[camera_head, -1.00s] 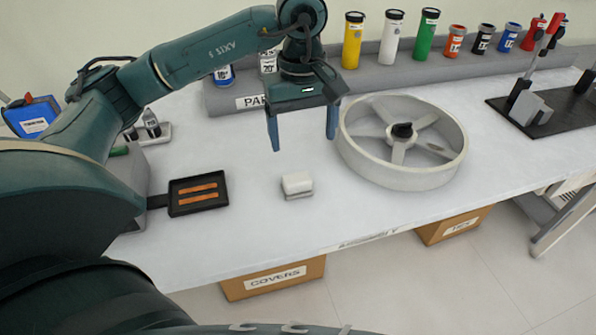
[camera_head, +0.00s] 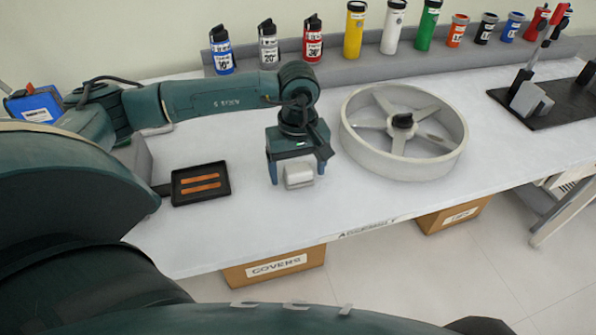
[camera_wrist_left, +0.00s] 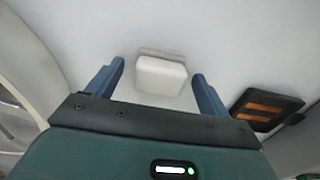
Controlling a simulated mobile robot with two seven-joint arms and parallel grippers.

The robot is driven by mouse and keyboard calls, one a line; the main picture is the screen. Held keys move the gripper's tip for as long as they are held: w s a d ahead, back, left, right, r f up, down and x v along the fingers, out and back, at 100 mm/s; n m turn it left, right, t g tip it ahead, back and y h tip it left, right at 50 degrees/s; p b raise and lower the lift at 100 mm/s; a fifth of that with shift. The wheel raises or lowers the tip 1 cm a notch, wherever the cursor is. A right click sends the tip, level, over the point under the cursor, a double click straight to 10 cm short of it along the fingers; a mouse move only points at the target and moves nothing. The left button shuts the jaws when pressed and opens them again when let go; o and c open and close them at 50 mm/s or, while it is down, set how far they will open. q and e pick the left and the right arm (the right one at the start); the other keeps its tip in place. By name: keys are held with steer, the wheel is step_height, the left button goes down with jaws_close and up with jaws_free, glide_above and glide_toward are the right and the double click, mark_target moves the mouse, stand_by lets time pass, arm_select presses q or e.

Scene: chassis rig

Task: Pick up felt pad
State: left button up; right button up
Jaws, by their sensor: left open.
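The felt pad looks like a small white block (camera_head: 299,175) on a thin grey base, lying on the light table left of the round wheel-like fixture. In the left wrist view the white block (camera_wrist_left: 160,76) lies between the two blue fingers, with space on both sides. My left gripper (camera_head: 297,180) is open, pointing down at the block, with its fingers either side of it. It also shows in the left wrist view (camera_wrist_left: 160,82). I cannot tell whether the fingertips touch the table. My right gripper is not in view.
A grey spoked ring (camera_head: 403,160) stands close on the right. A black tray (camera_head: 200,200) with two orange strips lies to the left, also in the wrist view (camera_wrist_left: 266,124). Several coloured bottles line the back shelf. The table front (camera_head: 290,225) is clear.

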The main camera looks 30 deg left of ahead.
mark_target(299, 168)
arm_select(q)
steer(key=shift+f, duration=0.15)
steer(key=c, duration=1.1)
step_height(299, 168, up, 10)
steer(key=shift+r+b, duration=0.1)
steer(key=shift+b, duration=0.2)
steer(key=o, duration=0.4)
steer(key=shift+c, duration=1.3)
